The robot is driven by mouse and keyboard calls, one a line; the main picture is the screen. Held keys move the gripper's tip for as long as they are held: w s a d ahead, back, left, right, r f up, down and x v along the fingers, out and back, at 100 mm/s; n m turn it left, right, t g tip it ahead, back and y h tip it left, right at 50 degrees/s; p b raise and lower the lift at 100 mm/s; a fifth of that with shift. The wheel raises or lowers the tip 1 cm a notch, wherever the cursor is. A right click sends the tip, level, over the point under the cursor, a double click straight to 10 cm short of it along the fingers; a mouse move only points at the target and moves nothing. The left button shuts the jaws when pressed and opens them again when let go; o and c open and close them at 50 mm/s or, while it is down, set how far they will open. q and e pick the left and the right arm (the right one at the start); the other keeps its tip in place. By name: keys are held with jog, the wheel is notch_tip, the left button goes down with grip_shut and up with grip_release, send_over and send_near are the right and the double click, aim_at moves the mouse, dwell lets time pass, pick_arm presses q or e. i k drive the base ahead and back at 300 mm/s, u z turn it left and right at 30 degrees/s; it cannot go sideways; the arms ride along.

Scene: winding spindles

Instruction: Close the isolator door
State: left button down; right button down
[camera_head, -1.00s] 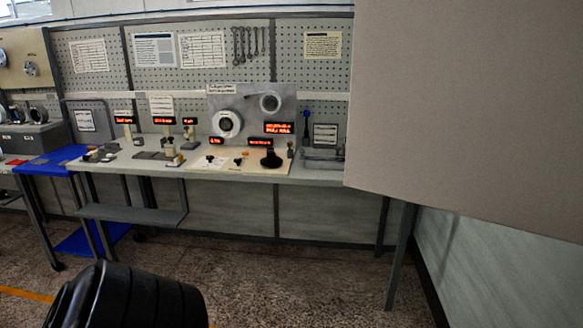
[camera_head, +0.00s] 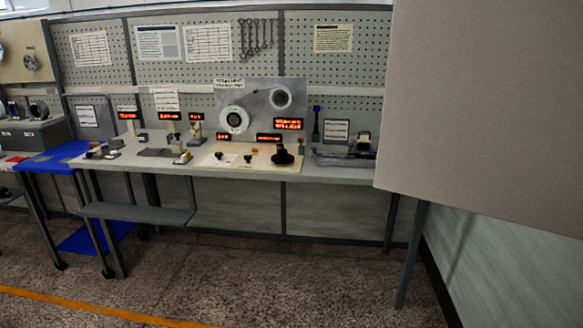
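A large plain grey-beige panel (camera_head: 485,110) fills the right side of the head view, close to me, with its left edge upright and its lower edge slanting down to the right. It may be the isolator door or a cabinet side; I cannot tell which. No handle, hinge or switch shows on it. Neither of my grippers is in view.
A grey workbench (camera_head: 340,174) with a winding panel (camera_head: 262,98), red displays and small parts stands against a pegboard wall. A blue table (camera_head: 55,158) stands at left. The speckled floor (camera_head: 270,275) before the bench is clear, with an orange line (camera_head: 90,309).

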aim_at(482, 111)
jog(key=u, duration=0.1)
jog(key=i, duration=0.9)
jog(key=z, duration=1.9)
